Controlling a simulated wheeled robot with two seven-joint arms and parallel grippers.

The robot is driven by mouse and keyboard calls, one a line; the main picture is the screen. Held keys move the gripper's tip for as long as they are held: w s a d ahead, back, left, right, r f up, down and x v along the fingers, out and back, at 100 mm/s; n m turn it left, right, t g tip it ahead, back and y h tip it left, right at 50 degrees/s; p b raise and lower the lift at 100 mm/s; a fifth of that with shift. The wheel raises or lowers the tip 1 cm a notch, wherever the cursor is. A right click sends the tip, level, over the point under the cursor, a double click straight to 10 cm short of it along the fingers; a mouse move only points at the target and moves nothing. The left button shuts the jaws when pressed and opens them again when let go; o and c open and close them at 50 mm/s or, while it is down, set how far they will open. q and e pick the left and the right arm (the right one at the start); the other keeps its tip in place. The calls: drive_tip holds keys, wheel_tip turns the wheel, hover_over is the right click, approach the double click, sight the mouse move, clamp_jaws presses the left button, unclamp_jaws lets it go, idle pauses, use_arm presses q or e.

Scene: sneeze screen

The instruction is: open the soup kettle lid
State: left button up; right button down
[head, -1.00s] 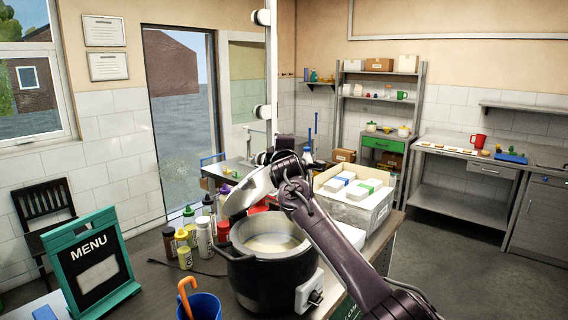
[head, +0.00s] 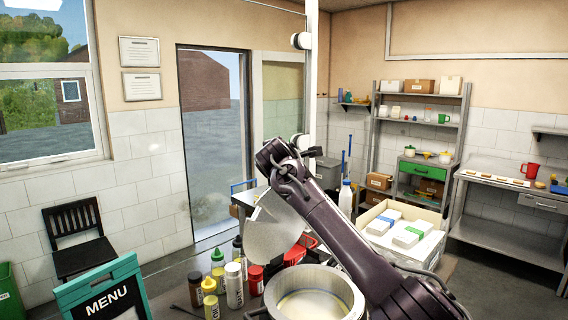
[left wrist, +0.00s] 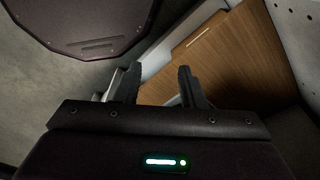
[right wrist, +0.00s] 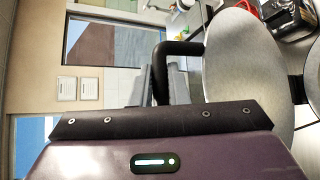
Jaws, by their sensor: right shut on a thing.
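The soup kettle (head: 355,296) stands on the counter at the bottom of the head view, its mouth open, with pale soup inside. Its silver lid (head: 272,232) stands steeply tilted at the kettle's far left side; the right wrist view shows the lid (right wrist: 245,75) large at the right. My right gripper (right wrist: 164,85) is shut on the lid's black handle (right wrist: 182,47). In the head view, my right arm hides the handle and part of the kettle's right side. My left gripper (left wrist: 157,85) is open and empty in the left wrist view, away from the kettle.
Several sauce bottles (head: 234,285) stand close left of the kettle. A box of packs (head: 432,250) stands behind it to the right. A green menu board (head: 105,290) is at the left.

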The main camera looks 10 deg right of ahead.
drive_tip(key=shift+f, duration=0.25)
drive_tip(key=c, duration=1.6)
unclamp_jaws()
drive_tip(key=shift+o, duration=1)
drive_tip(key=shift+w, duration=0.1)
drive_tip(key=shift+s+r+b, duration=0.1)
drive_tip(key=shift+s+b, duration=0.3)
drive_tip(key=shift+b, duration=0.1)
drive_tip(key=b+v, duration=0.4)
drive_tip(key=v, duration=0.3)
drive_tip(key=shift+b, duration=0.4)
drive_tip(key=shift+w, duration=0.1)
